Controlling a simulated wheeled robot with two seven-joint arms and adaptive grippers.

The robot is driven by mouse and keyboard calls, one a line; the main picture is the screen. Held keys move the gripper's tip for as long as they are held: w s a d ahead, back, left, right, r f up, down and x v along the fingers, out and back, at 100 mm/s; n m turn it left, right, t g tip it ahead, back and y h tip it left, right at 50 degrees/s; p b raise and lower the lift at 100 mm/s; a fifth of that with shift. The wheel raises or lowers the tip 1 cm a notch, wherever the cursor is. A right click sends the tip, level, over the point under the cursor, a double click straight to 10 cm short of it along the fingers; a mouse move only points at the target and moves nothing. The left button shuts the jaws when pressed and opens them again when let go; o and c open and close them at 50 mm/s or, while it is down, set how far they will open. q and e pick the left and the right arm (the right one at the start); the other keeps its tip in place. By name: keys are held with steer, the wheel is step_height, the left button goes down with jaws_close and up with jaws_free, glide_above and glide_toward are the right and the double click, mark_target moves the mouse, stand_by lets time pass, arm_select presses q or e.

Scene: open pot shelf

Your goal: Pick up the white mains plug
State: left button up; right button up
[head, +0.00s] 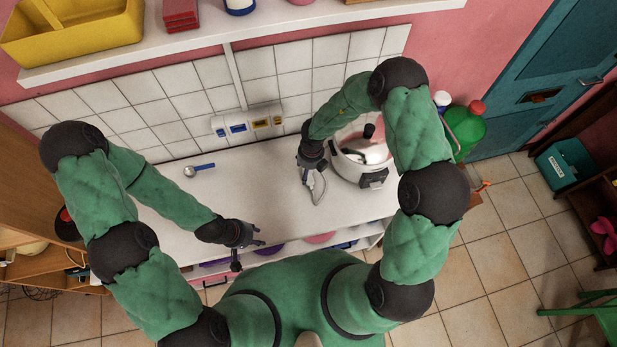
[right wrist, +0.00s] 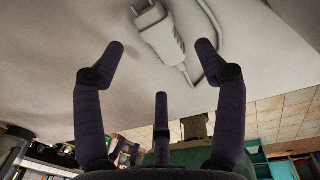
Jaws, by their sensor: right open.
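The white mains plug (right wrist: 158,32) lies on the pale worktop in the right wrist view, with its pins toward the upper left and its white cord (right wrist: 210,40) curving away on the right. My right gripper (right wrist: 160,62) is open around the near side of the plug, with one finger at each side and a third below; nothing is between them in contact that I can see. In the head view my right gripper (head: 312,160) is beside the cooker, over the white cord (head: 323,188), and largely hides the plug. My left gripper (head: 250,242) is open and empty above the worktop's front edge.
A white cooker (head: 374,180) with a lid stands close right of my right gripper. A socket strip (head: 247,124) is on the tiled wall. The middle of the worktop (head: 255,190) is clear.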

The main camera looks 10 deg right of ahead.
mark_target(309, 177)
steer(key=f, duration=0.3)
steer(key=shift+s+a+f, duration=0.15)
steer(key=shift+s+f, duration=0.2)
steer(key=shift+s, duration=0.05)
steer(key=shift+f+b, duration=0.3)
steer(key=shift+f, duration=0.25)
steer(key=shift+c, duration=0.3)
steer(key=c, duration=1.4)
